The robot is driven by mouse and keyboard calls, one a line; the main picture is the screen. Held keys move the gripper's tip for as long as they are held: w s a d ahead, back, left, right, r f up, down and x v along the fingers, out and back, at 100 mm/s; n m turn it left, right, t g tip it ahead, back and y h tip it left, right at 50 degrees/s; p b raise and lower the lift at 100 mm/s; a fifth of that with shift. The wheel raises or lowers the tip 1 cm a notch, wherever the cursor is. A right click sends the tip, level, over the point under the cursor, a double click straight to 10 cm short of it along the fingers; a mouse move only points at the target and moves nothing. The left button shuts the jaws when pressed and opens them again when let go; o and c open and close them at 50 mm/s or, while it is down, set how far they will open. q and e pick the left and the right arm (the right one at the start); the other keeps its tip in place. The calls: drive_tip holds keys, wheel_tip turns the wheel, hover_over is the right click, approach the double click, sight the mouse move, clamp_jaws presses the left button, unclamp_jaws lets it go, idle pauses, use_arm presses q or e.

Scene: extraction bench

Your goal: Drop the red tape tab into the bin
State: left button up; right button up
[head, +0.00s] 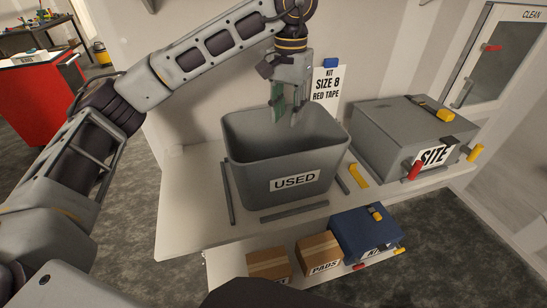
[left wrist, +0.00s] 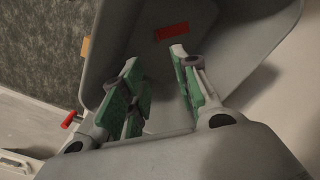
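The grey bin marked USED (head: 290,160) stands on the pale bench in the head view. My left gripper (head: 284,112) hangs over it, pointing down, with its fingertips near or just below the rim line. In the left wrist view the green-padded fingers (left wrist: 154,62) are apart with nothing between them. The red tape tab (left wrist: 172,31) shows beyond the fingertips against the grey inside of the bin (left wrist: 240,50). It looks clear of both fingers and appears to lie on the bin's floor. The head view hides it behind the bin's front wall. My right gripper is out of view.
A grey SITE box (head: 405,135) with red and yellow latches stands right of the bin. Cardboard boxes (head: 318,252) and a blue box (head: 365,235) sit on a lower shelf. Low bars surround the bin's base.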

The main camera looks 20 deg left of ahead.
use_arm(q)
drive_tip(key=shift+r, duration=3)
drive_tip(key=shift+s, duration=0.1)
